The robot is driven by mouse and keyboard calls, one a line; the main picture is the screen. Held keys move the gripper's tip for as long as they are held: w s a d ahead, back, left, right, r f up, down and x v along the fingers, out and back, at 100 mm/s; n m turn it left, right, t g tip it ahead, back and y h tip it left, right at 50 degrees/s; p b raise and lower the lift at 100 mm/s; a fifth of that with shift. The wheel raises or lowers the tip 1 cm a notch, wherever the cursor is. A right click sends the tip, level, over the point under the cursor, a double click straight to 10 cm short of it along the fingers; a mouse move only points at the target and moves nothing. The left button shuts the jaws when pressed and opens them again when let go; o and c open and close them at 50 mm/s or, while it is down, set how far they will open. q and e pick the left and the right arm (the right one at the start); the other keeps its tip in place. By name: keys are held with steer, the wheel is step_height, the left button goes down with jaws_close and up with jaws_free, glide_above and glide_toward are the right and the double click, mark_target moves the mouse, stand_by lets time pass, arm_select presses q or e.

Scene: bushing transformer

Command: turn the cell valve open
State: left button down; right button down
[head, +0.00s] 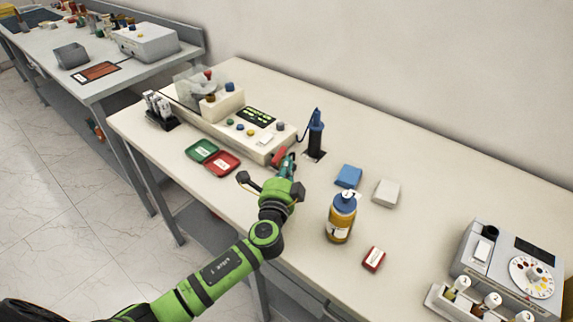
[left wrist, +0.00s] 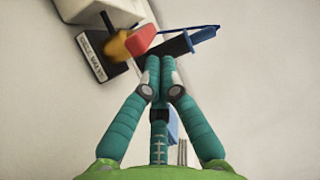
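The cell valve has a red handle (left wrist: 141,39) and a brass-coloured body (left wrist: 117,46) on a black plate (left wrist: 97,68) with a white label, at the top of the left wrist view. In the head view the red handle (head: 278,156) shows at the right front end of the cream instrument. My left gripper (left wrist: 160,60) has its teal fingers drawn together, tips close below and right of the red handle. I see nothing clearly held between them; whether they touch the handle I cannot tell. In the head view the left gripper (head: 287,161) is beside the valve. My right gripper is not in view.
A blue tool (head: 316,131) stands upright on a black base just right of the valve. Green (head: 202,150) and red (head: 222,164) trays lie to the left. A blue-capped bottle (head: 341,219) stands to the right.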

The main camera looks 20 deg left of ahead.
arm_select(q)
steer(key=shift+s+a+m+h+b, duration=0.15)
steer(key=shift+a+m+h+b, duration=0.2)
steer(key=shift+a+m+h, duration=0.75)
steer(key=shift+a+n, duration=0.15)
steer(key=shift+n, duration=0.15)
steer(key=shift+a, duration=0.1)
